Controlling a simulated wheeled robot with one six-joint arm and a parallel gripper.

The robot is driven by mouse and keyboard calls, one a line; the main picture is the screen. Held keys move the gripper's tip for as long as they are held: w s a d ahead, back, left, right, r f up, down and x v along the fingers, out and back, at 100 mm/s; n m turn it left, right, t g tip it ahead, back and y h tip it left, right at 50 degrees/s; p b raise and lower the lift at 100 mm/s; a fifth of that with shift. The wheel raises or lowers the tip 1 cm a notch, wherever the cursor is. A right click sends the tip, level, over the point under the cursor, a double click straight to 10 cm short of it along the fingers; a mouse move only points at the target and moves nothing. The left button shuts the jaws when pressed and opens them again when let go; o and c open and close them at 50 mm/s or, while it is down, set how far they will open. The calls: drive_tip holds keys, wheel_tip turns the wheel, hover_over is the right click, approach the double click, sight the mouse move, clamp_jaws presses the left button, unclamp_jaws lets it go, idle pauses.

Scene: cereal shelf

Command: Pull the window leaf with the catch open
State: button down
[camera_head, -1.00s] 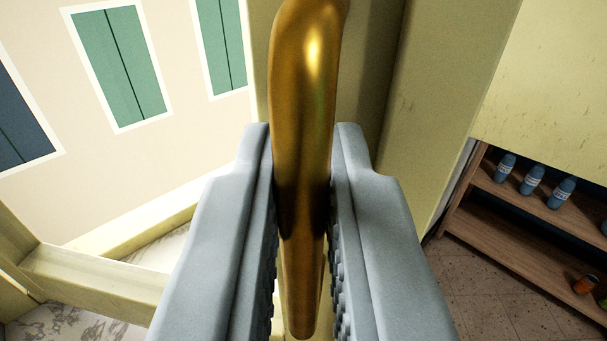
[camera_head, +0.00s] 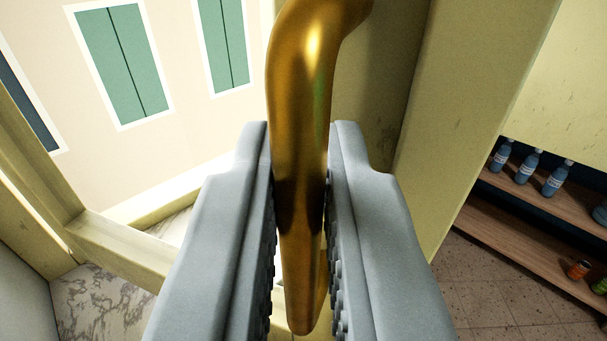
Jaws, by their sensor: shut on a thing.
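The catch is a brass-coloured bent handle (camera_head: 304,110) in the middle of the view. My gripper (camera_head: 302,175) has one grey jaw on each side of it and is shut on it. The handle's upper end bends right, out of the top of the view. The window leaf's pale yellow frame (camera_head: 380,110) stands behind and right of the handle. Where the handle joins the leaf is not in view. The leaf appears to stand partly open, with the outside facade showing to the left.
A yellow frame bar (camera_head: 120,250) crosses the lower left above a marble sill (camera_head: 100,300). Green shutters (camera_head: 122,65) show on the facade outside. At right, a wooden shelf (camera_head: 540,205) holds blue bottles (camera_head: 527,166) above a tiled floor (camera_head: 500,295).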

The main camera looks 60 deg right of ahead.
drive_tip(key=c, duration=1.6)
unclamp_jaws()
drive_tip(key=shift+w, duration=0.1)
drive_tip(key=shift+c, duration=0.2)
drive_tip(key=shift+a, duration=0.1)
drive_tip(key=v, duration=0.7)
drive_tip(key=shift+a, duration=0.1)
